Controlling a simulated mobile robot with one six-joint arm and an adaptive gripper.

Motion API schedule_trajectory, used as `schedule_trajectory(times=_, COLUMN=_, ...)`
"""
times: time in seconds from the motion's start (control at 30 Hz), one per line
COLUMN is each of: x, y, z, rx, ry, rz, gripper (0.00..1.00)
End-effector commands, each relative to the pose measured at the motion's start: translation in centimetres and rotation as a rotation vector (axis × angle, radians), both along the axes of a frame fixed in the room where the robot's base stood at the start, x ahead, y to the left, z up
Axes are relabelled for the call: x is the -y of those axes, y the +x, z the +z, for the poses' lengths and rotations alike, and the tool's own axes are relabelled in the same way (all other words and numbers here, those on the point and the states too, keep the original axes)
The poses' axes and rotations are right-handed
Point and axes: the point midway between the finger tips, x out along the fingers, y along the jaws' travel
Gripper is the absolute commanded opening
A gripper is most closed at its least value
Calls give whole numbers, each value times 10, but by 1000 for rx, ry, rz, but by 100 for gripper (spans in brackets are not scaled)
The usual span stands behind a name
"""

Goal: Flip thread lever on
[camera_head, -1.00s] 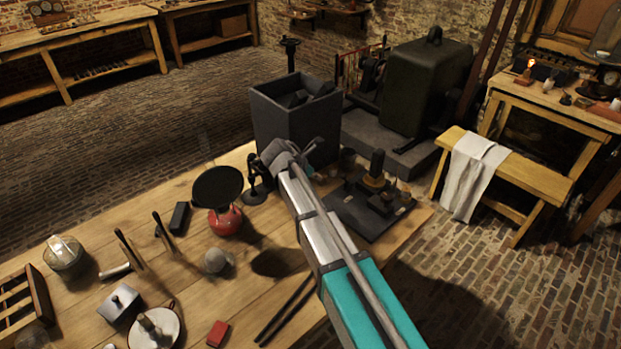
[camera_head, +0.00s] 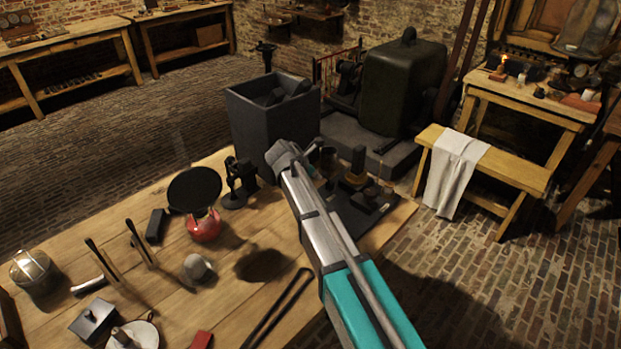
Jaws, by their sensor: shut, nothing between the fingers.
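My gripper (camera_head: 287,152) is at the end of my silver and teal arm, above the back of the wooden table, in front of the lower right of a dark grey open box. It is shut and holds nothing. A dark base plate (camera_head: 372,217) with upright dark parts and a brass-coloured part (camera_head: 355,178) lies just right of the gripper; my arm hides part of it. A small black stand-like device (camera_head: 238,183) stands left of the gripper. I cannot make out which part is the thread lever, nor its position.
The grey box (camera_head: 262,122) rises behind my gripper. A red-based burner with a black pan (camera_head: 194,190), a grey ball (camera_head: 195,267) and black tongs (camera_head: 278,310) are on the table (camera_head: 225,300). A bench with a white cloth (camera_head: 455,170) stands to the right.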

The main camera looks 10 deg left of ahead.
Motion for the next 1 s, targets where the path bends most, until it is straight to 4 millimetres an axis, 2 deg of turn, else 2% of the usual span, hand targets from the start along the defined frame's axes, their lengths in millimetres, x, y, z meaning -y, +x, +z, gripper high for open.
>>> schedule_trajectory(times=0.27, x=1, y=1, z=0, rx=0, ry=0, rz=0, gripper=0)
schedule_trajectory(times=0.3, x=-6, y=2, z=0, rx=0, ry=0, rz=0, gripper=0)
schedule_trajectory(times=0.53, x=-2, y=0, z=1, rx=-5, ry=5, rz=2, gripper=0)
schedule_trajectory(times=1.0, x=-12, y=-1, z=4, rx=-43, ry=32, rz=19, gripper=0)
